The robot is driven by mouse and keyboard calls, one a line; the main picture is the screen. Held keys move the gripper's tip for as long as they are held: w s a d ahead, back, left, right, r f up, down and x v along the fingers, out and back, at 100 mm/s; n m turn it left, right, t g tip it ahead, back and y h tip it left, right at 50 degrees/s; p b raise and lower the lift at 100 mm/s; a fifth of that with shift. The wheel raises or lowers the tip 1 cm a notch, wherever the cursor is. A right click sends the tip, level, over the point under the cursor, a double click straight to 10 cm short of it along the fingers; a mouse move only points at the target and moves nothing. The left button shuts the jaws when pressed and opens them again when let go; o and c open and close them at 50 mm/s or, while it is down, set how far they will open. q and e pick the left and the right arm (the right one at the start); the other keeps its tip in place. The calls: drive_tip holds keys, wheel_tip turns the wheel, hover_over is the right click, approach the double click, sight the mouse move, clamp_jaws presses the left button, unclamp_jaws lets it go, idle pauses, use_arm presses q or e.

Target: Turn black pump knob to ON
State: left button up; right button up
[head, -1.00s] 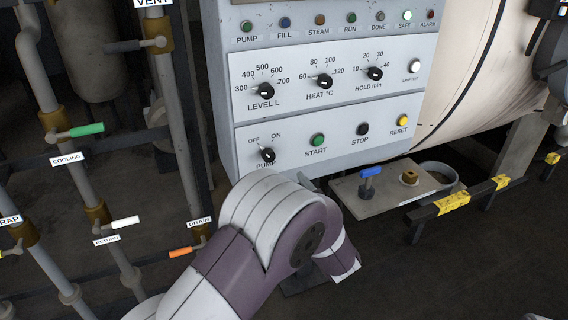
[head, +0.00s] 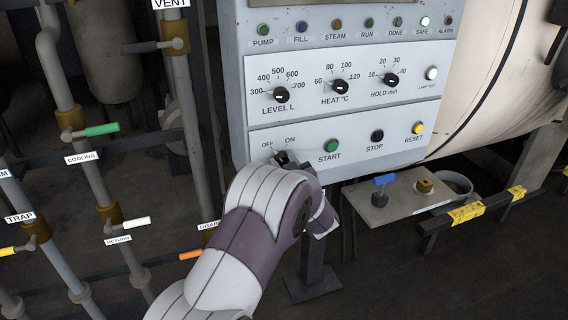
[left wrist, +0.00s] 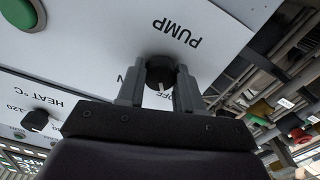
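The black pump knob (left wrist: 160,70) is on the lower left of the grey control panel, under the OFF and ON labels. Its white pointer seems turned toward OFF. In the head view the knob (head: 282,157) is partly covered by my left arm. My left gripper (left wrist: 159,88) is at the panel, with one finger on each side of the knob in the left wrist view. The fingers are very close to the knob's sides; whether they press on it I cannot tell. My right gripper is not in view.
A green START button (head: 331,146), a black STOP button (head: 377,136) and a yellow RESET button (head: 417,128) are right of the knob. The LEVEL knob (head: 281,94) is above. Pipes with valve handles stand left; a plate with a blue-handled valve (head: 384,181) is below right.

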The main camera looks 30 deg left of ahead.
use_arm(q)
drive_tip(key=c, duration=0.4)
drive_tip(key=shift+r+m+p, duration=0.25)
drive_tip(key=shift+m+p, duration=0.45)
drive_tip(key=shift+p, duration=0.4)
drive_tip(key=m+p, duration=0.5)
drive_tip(key=shift+p, duration=0.3)
drive_tip(key=m+p, duration=0.2)
drive_tip(key=m, duration=0.1)
drive_tip(key=shift+m+p, duration=0.3)
drive_tip(key=shift+p, duration=0.1)
drive_tip(key=shift+f+m+p, duration=0.25)
drive_tip(key=shift+m+p, duration=0.9)
drive_tip(key=shift+m, duration=0.65)
